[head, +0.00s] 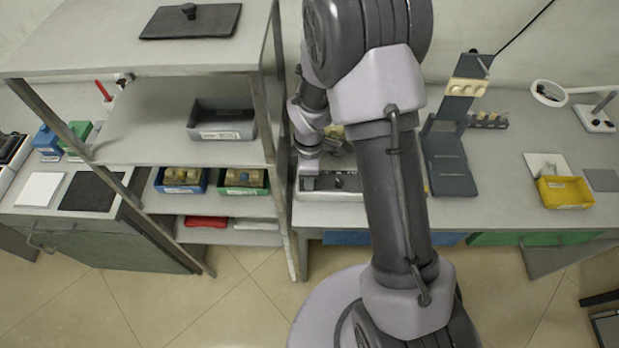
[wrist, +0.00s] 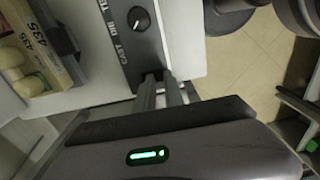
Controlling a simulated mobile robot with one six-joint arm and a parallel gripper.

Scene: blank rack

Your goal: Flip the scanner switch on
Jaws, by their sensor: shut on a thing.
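A grey control panel (wrist: 122,35) with white lettering shows in the wrist view, with a round black knob (wrist: 139,19) in its upper part. It also shows in the head view as a dark strip (head: 345,182) on the front of a bench unit, partly behind my arm. My gripper (wrist: 160,80) points at the panel's lower end, below the lettering. Its two fingers are close together, shut on a small part at the panel, which I take to be the switch. The fingers hide most of it, so its position cannot be told.
A tray (wrist: 40,80) with pale rounded pieces and "435" labels sits left of the panel. In the head view, a shelf rack (head: 280,130) stands close left of my arm. A dark upright stand (head: 447,150) and a yellow bin (head: 565,193) are to the right.

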